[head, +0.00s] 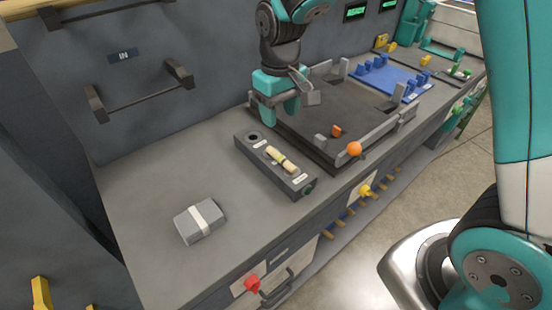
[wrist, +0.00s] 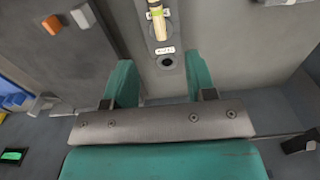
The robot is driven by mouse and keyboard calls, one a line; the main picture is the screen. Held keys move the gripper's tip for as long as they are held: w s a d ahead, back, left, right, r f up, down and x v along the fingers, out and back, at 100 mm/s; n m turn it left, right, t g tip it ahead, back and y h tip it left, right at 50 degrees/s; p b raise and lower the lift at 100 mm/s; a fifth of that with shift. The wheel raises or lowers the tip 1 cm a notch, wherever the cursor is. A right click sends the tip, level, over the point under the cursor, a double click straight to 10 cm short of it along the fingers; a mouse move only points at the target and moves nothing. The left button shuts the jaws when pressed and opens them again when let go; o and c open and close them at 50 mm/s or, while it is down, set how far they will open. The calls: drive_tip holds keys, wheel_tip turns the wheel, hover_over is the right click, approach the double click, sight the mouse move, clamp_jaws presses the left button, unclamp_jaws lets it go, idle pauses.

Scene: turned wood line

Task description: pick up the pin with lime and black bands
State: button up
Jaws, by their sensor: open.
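The pin (head: 281,159) is a pale wooden piece with lime and black bands. It lies in a dark grey holder block (head: 246,149) on the grey counter. In the wrist view the pin (wrist: 158,24) shows at the top centre, partly cut off by the frame edge. My gripper (head: 283,110) is open and empty, with teal fingers, above the counter behind the holder. In the wrist view the fingers (wrist: 161,82) stand apart, with the pin beyond their tips.
A dark tray fixture (head: 340,106) with raised walls stands right of the holder. An orange ball (head: 354,149) is at its front edge. A grey box with a white band (head: 202,220) lies at the front left. A blue rack (head: 390,77) stands further back.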

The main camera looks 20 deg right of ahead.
drive_tip(key=p, duration=0.1)
hover_over(281, 157)
drive_tip(key=f, duration=0.7)
drive_tip(key=shift+a+f, duration=0.25)
drive_tip(key=shift+f, duration=0.1)
drive_tip(key=shift+d+f+p, duration=0.15)
drive_tip(key=shift+f+p, duration=0.35)
drive_tip(key=shift+f, duration=0.9)
drive_tip(key=shift+d+f+p, duration=0.15)
drive_tip(key=shift+f+p, duration=0.3)
drive_tip(key=shift+f, duration=0.9)
clamp_jaws()
